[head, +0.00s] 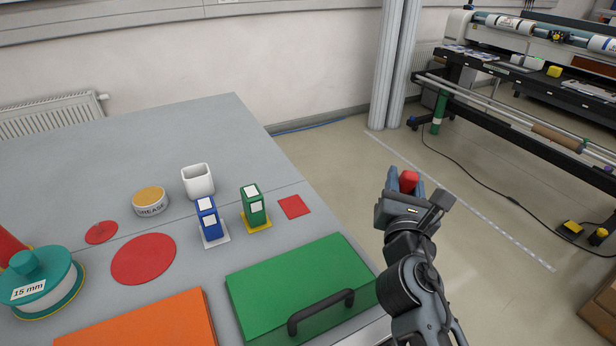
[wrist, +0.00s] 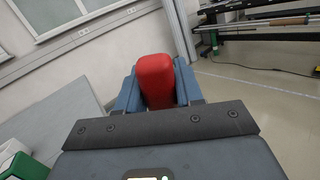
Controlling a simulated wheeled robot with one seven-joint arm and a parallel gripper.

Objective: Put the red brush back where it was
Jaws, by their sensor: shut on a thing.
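The red brush (head: 408,180) is held up in my gripper (head: 405,188), clear of the table and off its right edge, above the floor. In the wrist view the red brush (wrist: 156,80) stands between the two blue-grey fingers; its lower part is hidden by the gripper. On the table, a blue brush (head: 208,216) stands on a white square (head: 216,242), and a green brush (head: 253,203) stands on a yellow square (head: 258,226). To the right of the green one lies a bare red square (head: 294,206).
A green panel (head: 290,280) with a dark handle (head: 320,311) lies near the table's right edge. A white cup (head: 198,182), a grease tin (head: 150,202), red discs (head: 143,259), an orange panel (head: 150,325) and a teal-and-white spool (head: 45,288) are also on the table. The far tabletop is clear.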

